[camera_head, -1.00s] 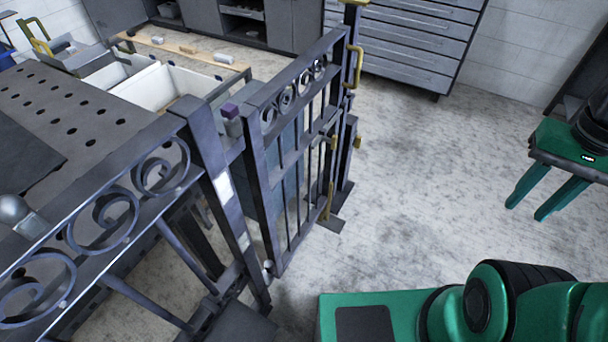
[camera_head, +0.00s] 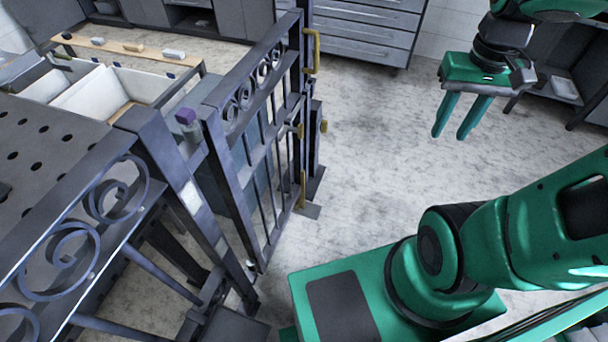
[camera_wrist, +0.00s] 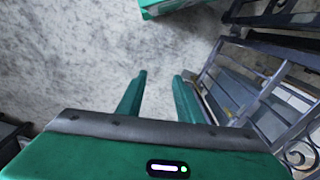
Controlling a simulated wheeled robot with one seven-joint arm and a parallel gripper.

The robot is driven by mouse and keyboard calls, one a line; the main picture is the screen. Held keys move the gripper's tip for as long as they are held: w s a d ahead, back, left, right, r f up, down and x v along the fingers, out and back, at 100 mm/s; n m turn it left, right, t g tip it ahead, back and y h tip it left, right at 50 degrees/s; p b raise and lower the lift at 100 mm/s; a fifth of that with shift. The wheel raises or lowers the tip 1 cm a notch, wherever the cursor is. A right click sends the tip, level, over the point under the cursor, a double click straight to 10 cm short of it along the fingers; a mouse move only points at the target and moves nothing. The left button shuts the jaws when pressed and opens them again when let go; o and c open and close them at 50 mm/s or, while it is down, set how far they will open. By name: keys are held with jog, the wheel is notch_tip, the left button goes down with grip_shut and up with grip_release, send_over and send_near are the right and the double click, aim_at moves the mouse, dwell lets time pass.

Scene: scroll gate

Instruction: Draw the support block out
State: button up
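My gripper (camera_head: 449,135) hangs at the upper right of the head view, its two green fingers apart and pointing down, with nothing between them. It also shows in the wrist view (camera_wrist: 160,75), open over bare floor. The dark metal scroll gate (camera_head: 262,135) stands left of my gripper, well apart from it, with brass handles on its far edge. The fixed scroll panel (camera_head: 75,235) is at the left. I cannot make out for certain which thing is the support block; a small purple-topped piece (camera_head: 186,120) stands behind the gate post.
A perforated grey bench (camera_head: 45,135) and a white open bin (camera_head: 115,95) lie behind the fence. A wooden board (camera_head: 120,50) with small blocks is at the back. Grey drawers (camera_head: 365,30) stand at the far wall. The floor (camera_head: 375,165) between gate and gripper is clear.

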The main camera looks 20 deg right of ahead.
jog(key=w+f+n, duration=0.3)
jog(key=w+f, duration=0.1)
jog(key=w, duration=0.6)
jog(key=w+f+n, duration=0.2)
jog(key=w+f, duration=0.2)
jog(key=w, duration=0.6)
jog(key=w+a+f+n+t, duration=0.2)
jog(key=w+f+n, duration=0.2)
jog(key=w+f, duration=0.85)
jog(key=n+y, duration=0.4)
jog(key=n, duration=0.3)
send_near(303, 174)
jog(key=f, duration=0.1)
jog(key=x, duration=0.6)
jog(key=w+x, duration=0.1)
jog(key=x, duration=0.3)
jog(key=shift+d, duration=0.15)
grip_shut()
